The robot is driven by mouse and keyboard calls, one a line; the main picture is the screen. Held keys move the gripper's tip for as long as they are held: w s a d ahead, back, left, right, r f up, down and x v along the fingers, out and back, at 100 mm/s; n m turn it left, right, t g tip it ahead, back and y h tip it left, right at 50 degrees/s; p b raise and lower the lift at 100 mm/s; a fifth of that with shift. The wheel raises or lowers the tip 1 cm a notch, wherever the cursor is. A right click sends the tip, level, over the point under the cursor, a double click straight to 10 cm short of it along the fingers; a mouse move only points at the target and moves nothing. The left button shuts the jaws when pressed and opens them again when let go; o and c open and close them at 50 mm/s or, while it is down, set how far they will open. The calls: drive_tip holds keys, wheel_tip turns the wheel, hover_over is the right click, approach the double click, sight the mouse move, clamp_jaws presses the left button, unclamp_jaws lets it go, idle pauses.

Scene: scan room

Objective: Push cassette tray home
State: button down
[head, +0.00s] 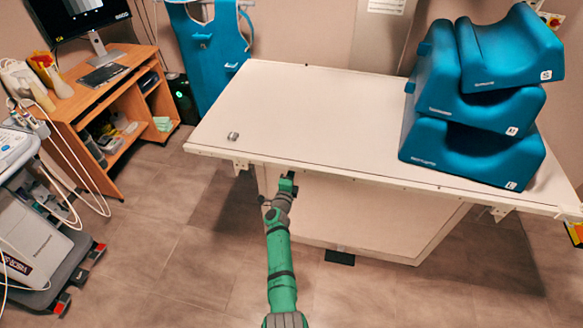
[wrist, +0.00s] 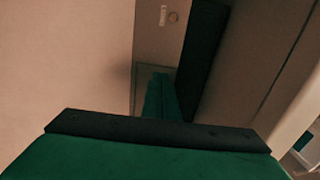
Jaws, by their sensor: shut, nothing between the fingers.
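My gripper (head: 289,178) is shut and empty at the near long edge of the white table (head: 320,110), just below the tabletop. In the wrist view its narrow green end (wrist: 160,92) points at a beige panel (wrist: 155,45) with a small pale label and a round mark. A dark upright strip or gap (wrist: 206,55) runs beside that panel. I cannot tell for sure whether the panel is the cassette tray's front. The head view does not show the tray clearly, since the tabletop and my gripper cover that spot. Contact cannot be made out.
Blue foam supports (head: 475,105) are stacked on the table's right side. A small metal piece (head: 233,136) lies near its left corner. A wooden desk (head: 105,100) and a wheeled machine (head: 40,215) stand at left. The floor (head: 160,250) before the table is mostly clear.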

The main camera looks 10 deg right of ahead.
drive_tip(key=v, duration=1.4)
idle(0.4)
drive_tip(key=s+a+f+n+t+y, duration=0.15)
drive_tip(key=s+n, duration=0.45)
drive_tip(key=s, duration=0.8)
drive_tip(key=s+a+n+y, duration=0.1)
drive_tip(key=s+n+y, duration=0.35)
drive_tip(key=s, duration=1.05)
drive_tip(key=s+a+r+n, duration=0.3)
drive_tip(key=s+r+n, duration=0.1)
drive_tip(key=s, duration=0.4)
drive_tip(key=s+a+r+n+g+y, duration=0.1)
drive_tip(key=s+r+n, duration=0.3)
drive_tip(key=s, duration=0.4)
drive_tip(key=s+a+r+n+g, duration=0.1)
drive_tip(key=s+a+r+n, duration=0.3)
drive_tip(key=s, duration=0.3)
drive_tip(key=shift+s+a+r+y, duration=0.3)
drive_tip(key=shift+s+r, duration=0.1)
drive_tip(key=shift+r, duration=0.1)
drive_tip(key=shift+n+g, duration=0.25)
